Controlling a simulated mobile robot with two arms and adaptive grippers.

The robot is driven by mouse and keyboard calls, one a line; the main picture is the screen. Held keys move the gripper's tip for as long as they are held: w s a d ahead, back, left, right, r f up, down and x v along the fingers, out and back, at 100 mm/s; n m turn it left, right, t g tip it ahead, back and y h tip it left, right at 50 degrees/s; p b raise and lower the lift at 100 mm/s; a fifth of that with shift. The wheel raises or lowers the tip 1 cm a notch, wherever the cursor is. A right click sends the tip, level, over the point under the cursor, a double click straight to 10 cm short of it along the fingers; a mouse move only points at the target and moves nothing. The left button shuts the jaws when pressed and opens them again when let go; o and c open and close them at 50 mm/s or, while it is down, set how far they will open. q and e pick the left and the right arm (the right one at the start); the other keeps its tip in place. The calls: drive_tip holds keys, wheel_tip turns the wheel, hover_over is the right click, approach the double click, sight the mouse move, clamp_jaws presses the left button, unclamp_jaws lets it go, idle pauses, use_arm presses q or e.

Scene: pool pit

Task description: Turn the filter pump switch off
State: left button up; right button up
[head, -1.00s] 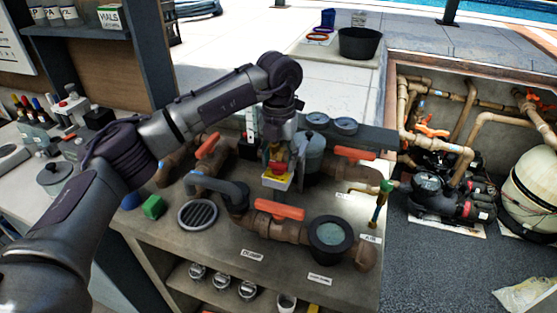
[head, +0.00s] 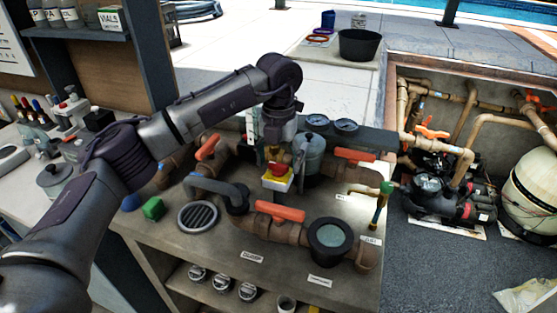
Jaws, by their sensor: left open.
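The filter pump switch is a yellow box (head: 270,184) with a red knob (head: 277,169) on its top, standing among brown pipes in the middle of the head view. My left gripper (head: 284,155) points down just behind and above the red knob. It is open and holds nothing. Its fingertips are small and partly lost against the pipes and the grey canister, so I cannot tell whether they touch the knob. The switch's markings are too small to read. My right gripper is out of view.
Red-orange valve handles (head: 280,211) lie on pipes close around the switch. A grey canister (head: 311,157) and gauges (head: 346,126) stand just behind right.

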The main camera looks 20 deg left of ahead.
sight(278, 164)
use_arm(q)
wheel_tip(278, 164, up, 12)
idle(0.5)
idle(0.3)
